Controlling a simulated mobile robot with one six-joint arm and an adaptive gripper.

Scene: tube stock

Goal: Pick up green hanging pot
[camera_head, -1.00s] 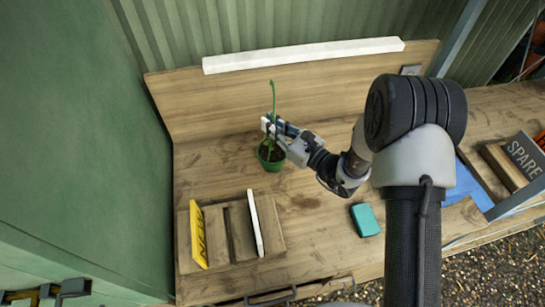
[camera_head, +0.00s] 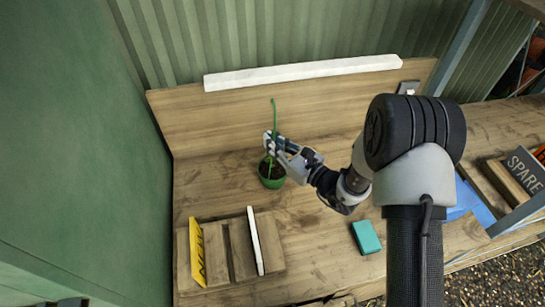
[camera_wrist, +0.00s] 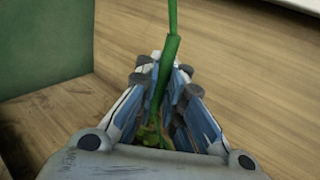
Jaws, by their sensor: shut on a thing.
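The green hanging pot (camera_head: 271,179) is a small round pot with a tall green hanger rising from it, at the left middle of the wooden bench in the head view. My gripper (camera_head: 271,143) comes in from the right and is shut on the hanger above the pot's rim. In the wrist view the green hanger (camera_wrist: 168,62) runs up between the two fingers of my gripper (camera_wrist: 163,72). The pot's body is mostly hidden there, with some leafy green low between the fingers. I cannot tell whether the pot touches the bench.
A slatted wooden stand (camera_head: 213,257) holds a yellow sign (camera_head: 197,252) and a white panel (camera_head: 255,240) at front left. A teal box (camera_head: 366,237) lies right of centre. A grey SPARE tray (camera_head: 525,170) is at right. A green wall (camera_head: 80,150) bounds the left.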

